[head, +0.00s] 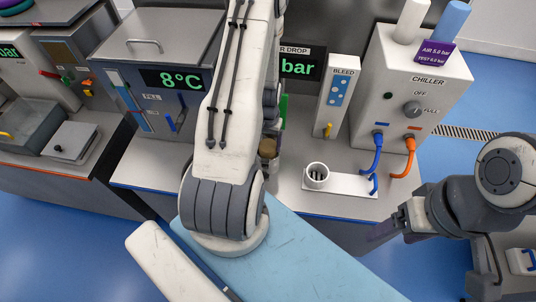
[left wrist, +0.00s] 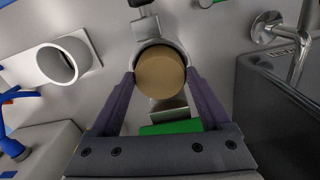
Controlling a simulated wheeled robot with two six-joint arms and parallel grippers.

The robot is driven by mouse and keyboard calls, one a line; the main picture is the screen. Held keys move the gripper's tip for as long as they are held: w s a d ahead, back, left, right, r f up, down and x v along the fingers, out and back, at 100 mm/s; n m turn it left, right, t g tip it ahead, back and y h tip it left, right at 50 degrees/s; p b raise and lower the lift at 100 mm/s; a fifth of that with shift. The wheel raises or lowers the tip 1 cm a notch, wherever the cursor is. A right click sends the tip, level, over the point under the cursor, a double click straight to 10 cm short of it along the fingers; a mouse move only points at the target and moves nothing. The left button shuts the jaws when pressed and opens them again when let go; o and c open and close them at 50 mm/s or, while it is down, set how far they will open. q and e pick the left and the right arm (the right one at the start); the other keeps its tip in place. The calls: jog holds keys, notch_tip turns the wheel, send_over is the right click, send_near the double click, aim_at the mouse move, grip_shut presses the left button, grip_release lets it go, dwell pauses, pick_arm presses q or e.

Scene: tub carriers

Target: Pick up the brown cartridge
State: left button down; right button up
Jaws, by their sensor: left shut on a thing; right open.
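The brown cartridge (left wrist: 160,76) shows its round end in the left wrist view, between the two purple fingers of my left gripper (left wrist: 160,82). The gripper is shut on its sides. A grey metal holder (left wrist: 158,44) curves around the cartridge's upper edge in that view; whether the cartridge is still seated in it I cannot tell. In the head view a small part of the cartridge (head: 268,147) shows beside my left arm, which hides most of it and the gripper. My right gripper (head: 384,233) is open and empty at the right, off the bench front.
A white cup-like socket (head: 317,176) stands on a plate right of the cartridge. A grey tank (head: 160,50) stands left, with a metal pipe (left wrist: 272,30) beside the cartridge. A green part (left wrist: 170,127) lies below it.

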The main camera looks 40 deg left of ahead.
pick_arm(q)
jog(key=shift+r, duration=0.1)
jog(key=shift+r+b, duration=0.3)
jog(key=shift+r, duration=0.2)
notch_tip(320, 180, up, 17)
jog(key=b, duration=0.3)
jog(key=shift+b, duration=0.3)
jog(key=shift+f, duration=0.1)
